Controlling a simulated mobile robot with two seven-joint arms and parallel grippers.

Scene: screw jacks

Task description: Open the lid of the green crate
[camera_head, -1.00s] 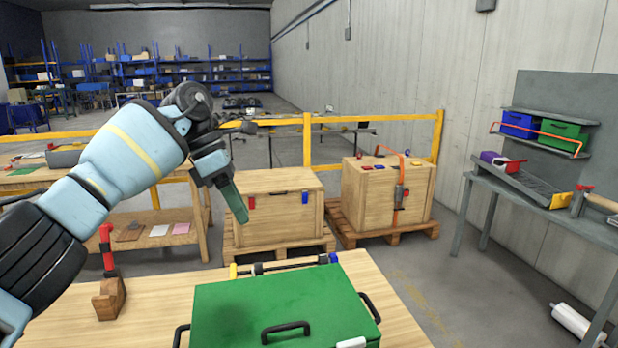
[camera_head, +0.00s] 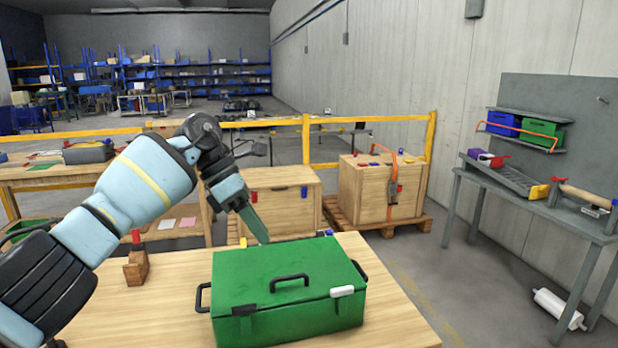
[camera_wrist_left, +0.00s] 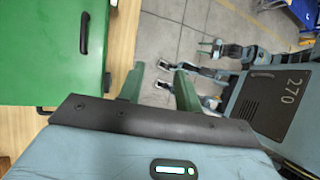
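The green crate (camera_head: 290,329) stands on the wooden table with its lid (camera_head: 270,272) shut. The lid has a black handle (camera_head: 290,280) near its front, and a black latch and a white latch (camera_head: 342,291) sit at the front edge. My left gripper (camera_head: 256,228) hangs above and behind the crate's back edge, clear of it. In the left wrist view its two green fingers (camera_wrist_left: 158,88) are apart with nothing between them, and the green lid (camera_wrist_left: 50,45) shows to the left. My right gripper is not in the head view, and I cannot make it out in the wrist view.
The wooden table (camera_head: 170,300) is bare left of the crate, except for a small wooden block (camera_head: 137,268) with a red part. Wooden boxes on pallets (camera_head: 385,190) and a yellow rail (camera_head: 350,121) stand behind. A grey bench (camera_head: 540,200) is at the right.

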